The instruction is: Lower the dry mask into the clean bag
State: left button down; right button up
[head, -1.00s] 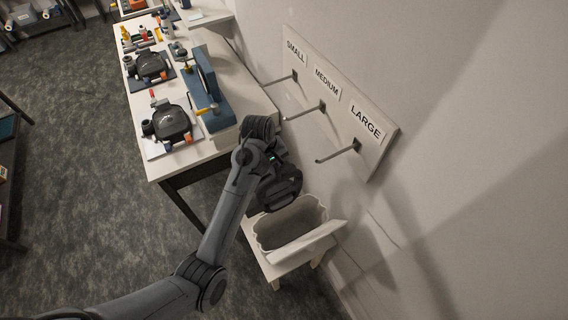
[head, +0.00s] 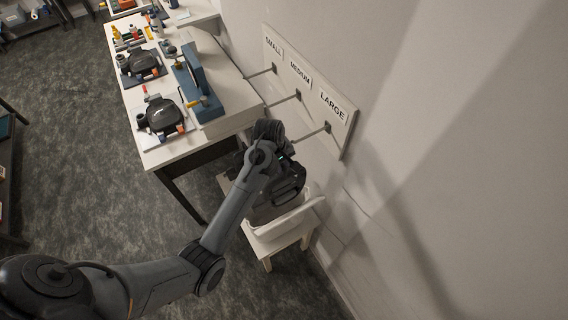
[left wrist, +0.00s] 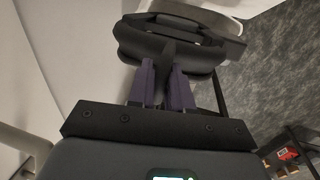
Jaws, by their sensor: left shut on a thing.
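My left gripper (head: 284,172) is shut on the dark mask (head: 284,194). In the left wrist view, its two purple fingers (left wrist: 163,88) pinch a dark strap or stem of the mask (left wrist: 172,45). The clean bag (head: 299,215) is off-white and stands open on a small white stool. The mask is over the bag's mouth and hides most of it; I cannot tell how deep it sits. A pale rim of the bag shows behind the mask in the left wrist view (left wrist: 205,9). My right gripper is not in view.
The wall board (head: 309,92) carries hooks labelled SMALL, MEDIUM and LARGE, close to my left wrist. The white bench (head: 173,156) holds other dark masks and a blue upright stand (head: 198,82). The stool (head: 268,246) has open floor to its left.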

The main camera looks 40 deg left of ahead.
aim_at(282, 186)
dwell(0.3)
pick_arm(q)
jog(key=shift+f, duration=0.15)
jog(key=shift+f+b, duration=1.85)
jog(key=shift+f, duration=2.65)
jog(key=shift+f+b, duration=1.5)
jog(key=shift+f, duration=1.65)
jog(key=shift+f+b, duration=1.5)
jog(key=shift+f, duration=1.3)
notch_tip(282, 186, down, 8)
jog(key=b, duration=0.5)
jog(key=shift+f, duration=0.25)
